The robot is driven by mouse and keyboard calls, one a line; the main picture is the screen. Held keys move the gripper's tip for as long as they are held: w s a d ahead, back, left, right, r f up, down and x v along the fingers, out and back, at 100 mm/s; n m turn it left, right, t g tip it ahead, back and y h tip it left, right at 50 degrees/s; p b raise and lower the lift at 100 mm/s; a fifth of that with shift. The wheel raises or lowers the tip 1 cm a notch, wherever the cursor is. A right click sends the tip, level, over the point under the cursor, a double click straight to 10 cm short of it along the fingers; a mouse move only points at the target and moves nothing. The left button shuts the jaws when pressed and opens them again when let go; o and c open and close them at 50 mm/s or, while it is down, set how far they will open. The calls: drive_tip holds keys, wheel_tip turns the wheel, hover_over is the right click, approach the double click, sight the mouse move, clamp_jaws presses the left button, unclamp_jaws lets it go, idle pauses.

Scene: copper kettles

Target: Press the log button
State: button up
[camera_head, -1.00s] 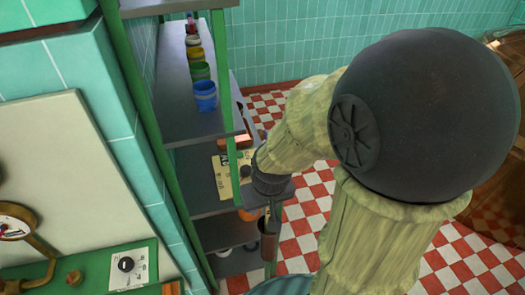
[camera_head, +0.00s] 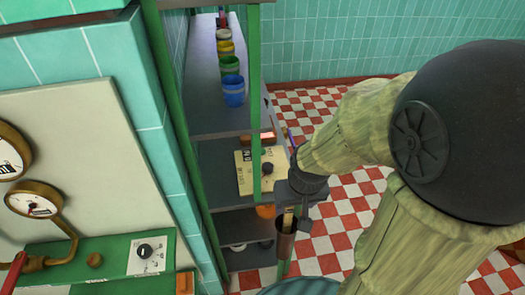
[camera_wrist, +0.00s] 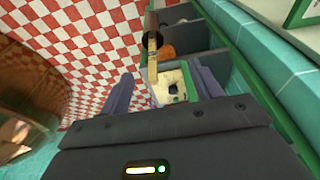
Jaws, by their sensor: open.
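No button marked "log" can be made out. At lower left, a white plate (camera_head: 150,255) with a black knob sits on a green panel (camera_head: 110,257), beside a small brass-coloured round piece (camera_head: 95,260). My gripper (camera_wrist: 160,84) is open, its two grey fingers apart with nothing visibly held. In the head view, my dark wrist is just right of the cream box, over the shelf's front edge.
A grey shelf rack (camera_head: 205,115) with green posts holds several coloured pots. A brown cylinder (camera_head: 285,245) with a stick in it hangs by the rack's front. Gauges (camera_head: 32,200) are on the left wall. Checkered floor (camera_head: 335,225) lies open to the right.

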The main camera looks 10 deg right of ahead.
drive_tip(key=shift+c, duration=0.2)
clamp_jaws()
idle(1.6)
